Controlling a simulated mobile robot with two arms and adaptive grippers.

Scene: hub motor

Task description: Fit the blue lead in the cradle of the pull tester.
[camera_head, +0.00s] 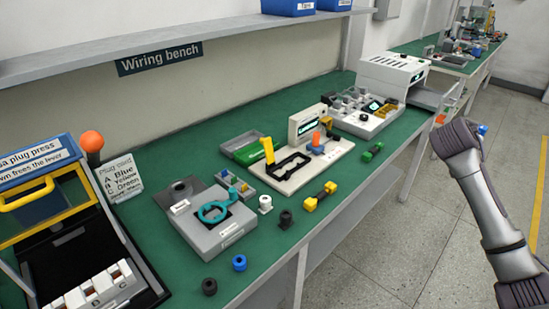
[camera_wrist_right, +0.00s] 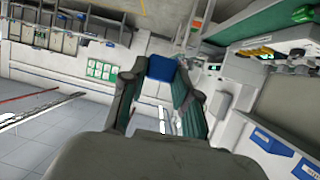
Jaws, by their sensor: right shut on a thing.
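My right gripper (camera_wrist_right: 157,88) has its two fingers around a blue piece, which looks like the blue lead (camera_wrist_right: 161,68), showing between the fingertips. In the head view my right arm reaches up at the right, over the floor beyond the bench edge. A bit of blue lead (camera_head: 483,129) shows beside my wrist there; the fingers are hidden. What looks like the pull tester (camera_head: 325,158) stands mid-bench, a pale base with a small display and a yellow lever. Its black cradle (camera_head: 287,170) looks empty. My left gripper is not in view.
A yellow lead (camera_head: 319,196) and a green lead (camera_head: 372,152) lie near the bench's front edge. A grey fixture with a teal ring (camera_head: 214,211), loose collars and a plug press (camera_head: 45,190) stand at left. A white machine (camera_head: 393,75) stands farther back.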

